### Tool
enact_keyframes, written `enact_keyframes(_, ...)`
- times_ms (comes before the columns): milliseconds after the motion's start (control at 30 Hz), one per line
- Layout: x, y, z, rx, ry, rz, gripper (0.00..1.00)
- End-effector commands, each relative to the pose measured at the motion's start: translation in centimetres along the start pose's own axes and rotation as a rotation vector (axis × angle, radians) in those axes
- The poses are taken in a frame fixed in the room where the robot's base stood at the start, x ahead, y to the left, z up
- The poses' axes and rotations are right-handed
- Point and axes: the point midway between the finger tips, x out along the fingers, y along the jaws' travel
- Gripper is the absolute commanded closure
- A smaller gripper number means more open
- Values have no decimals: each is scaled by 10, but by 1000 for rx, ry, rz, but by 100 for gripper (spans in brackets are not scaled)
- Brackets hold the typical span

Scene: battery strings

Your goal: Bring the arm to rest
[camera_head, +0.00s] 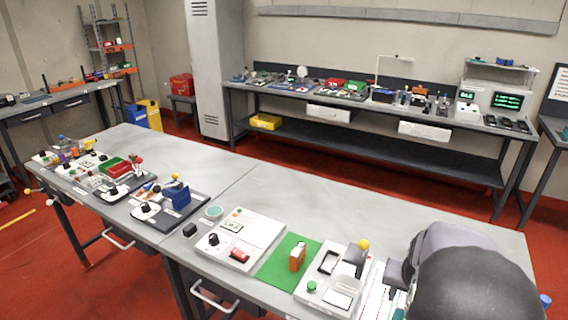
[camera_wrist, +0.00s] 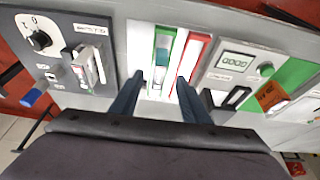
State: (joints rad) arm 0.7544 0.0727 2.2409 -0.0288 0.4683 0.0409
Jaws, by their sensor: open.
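My gripper (camera_wrist: 160,98) shows in the wrist view with its two dark blue fingers apart and nothing between them. The fingers point at a green-edged tray (camera_wrist: 163,55) and a red-edged tray (camera_wrist: 190,60), which lie side by side on the grey bench (camera_head: 300,200). A light object lies in the green-edged tray. I cannot tell whether the fingertips touch anything. In the head view, my dark arm covers the bench's lower right corner and hides most of the gripper.
Beside the trays are a board with a display and green button (camera_wrist: 237,62), and a dark panel with a knob (camera_wrist: 60,50). Farther left are a white panel (camera_head: 250,228) and several small items. The bench's back middle is clear.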

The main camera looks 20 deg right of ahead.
Motion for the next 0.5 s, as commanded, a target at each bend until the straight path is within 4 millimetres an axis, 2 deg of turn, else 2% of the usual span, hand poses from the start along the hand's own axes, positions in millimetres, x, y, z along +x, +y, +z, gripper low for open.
enact_keyframes(167, 6, 0, 48, -13, -143, 0, 58)
enact_keyframes(300, 4, -2, 95, -23, -261, -4, 58)
enact_keyframes(500, -8, -35, 154, -160, -380, -30, 58)
